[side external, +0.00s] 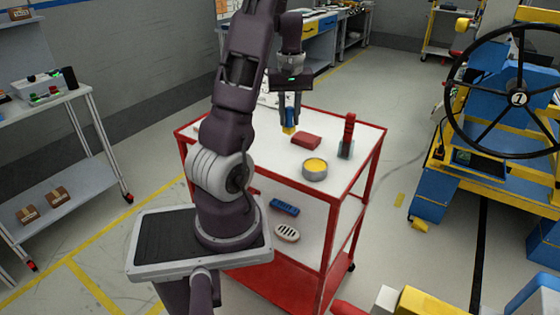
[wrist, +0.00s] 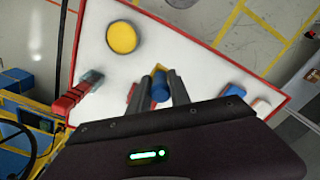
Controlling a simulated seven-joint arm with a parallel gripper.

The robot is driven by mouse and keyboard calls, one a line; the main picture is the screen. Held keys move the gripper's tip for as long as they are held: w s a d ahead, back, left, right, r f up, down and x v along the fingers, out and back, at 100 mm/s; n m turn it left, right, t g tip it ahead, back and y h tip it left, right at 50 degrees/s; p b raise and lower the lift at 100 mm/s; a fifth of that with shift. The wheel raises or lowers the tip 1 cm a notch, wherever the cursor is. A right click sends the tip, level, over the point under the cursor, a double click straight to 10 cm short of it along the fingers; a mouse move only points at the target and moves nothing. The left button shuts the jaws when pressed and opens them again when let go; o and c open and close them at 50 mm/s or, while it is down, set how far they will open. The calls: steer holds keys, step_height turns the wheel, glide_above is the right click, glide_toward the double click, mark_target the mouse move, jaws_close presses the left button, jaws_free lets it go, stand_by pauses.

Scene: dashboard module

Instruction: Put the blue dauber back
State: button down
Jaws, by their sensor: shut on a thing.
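The blue dauber (side external: 289,115) is upright between the fingers of my gripper (side external: 290,108), which is shut on it above the white cart top. In the wrist view the blue dauber (wrist: 160,87) shows end-on between the two dark fingers (wrist: 161,84). A yellow piece (side external: 288,130) shows at its lower end. I cannot tell whether it is the dauber's tip or a separate thing, or whether it touches the cart top. A red dauber (side external: 349,127) stands in a grey holder (side external: 346,149) to the right. A round tin with yellow contents (side external: 314,166) is nearer the front edge.
A red block (side external: 306,140) lies just right of my gripper. The red-framed cart (side external: 362,174) has a lower shelf holding a blue item (side external: 285,207) and a pale slotted item (side external: 287,233). In the wrist view, a small blue-ended item (wrist: 234,90) lies right of the fingers.

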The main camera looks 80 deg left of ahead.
steer(key=shift+n, duration=0.6)
steer(key=s+f, duration=0.1)
steer(key=f, duration=0.5)
steer(key=s+a+f, duration=0.1)
steer(key=f, duration=0.3)
steer(key=shift+s, duration=0.3)
steer(key=c, duration=1.2)
jaws_free()
steer(key=shift+f, duration=0.1)
